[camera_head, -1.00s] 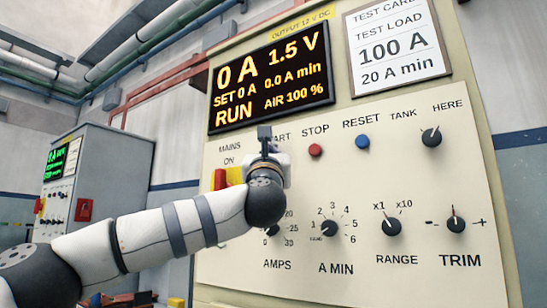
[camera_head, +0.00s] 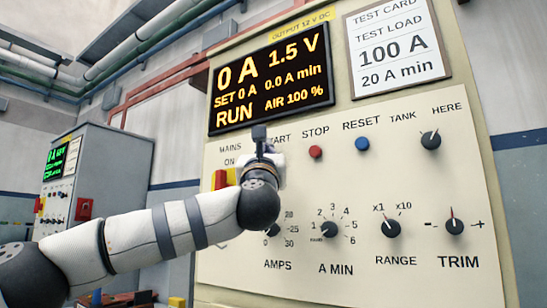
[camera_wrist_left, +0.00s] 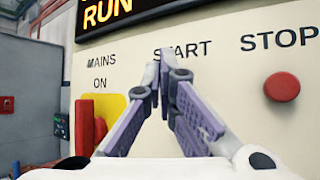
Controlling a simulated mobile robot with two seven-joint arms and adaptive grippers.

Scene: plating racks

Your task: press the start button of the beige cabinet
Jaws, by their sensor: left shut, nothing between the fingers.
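The beige cabinet (camera_head: 365,270) fills the right of the head view. Its display (camera_head: 268,78) reads RUN, 0 A and 1.5 V. The START label (camera_wrist_left: 183,49) shows in the left wrist view; the start button under it is hidden behind my gripper in both views. In the head view the gripper (camera_head: 268,158) covers the start area. I cannot tell whether the tips touch the panel. My right gripper is not in view.
The red stop button (camera_head: 315,152) and blue reset button (camera_head: 362,144) are right of the gripper. The red mains switch (camera_wrist_left: 85,127) on its yellow plate (camera_wrist_left: 110,108) is at left. Knobs sit below. A grey cabinet (camera_head: 95,180) stands farther left.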

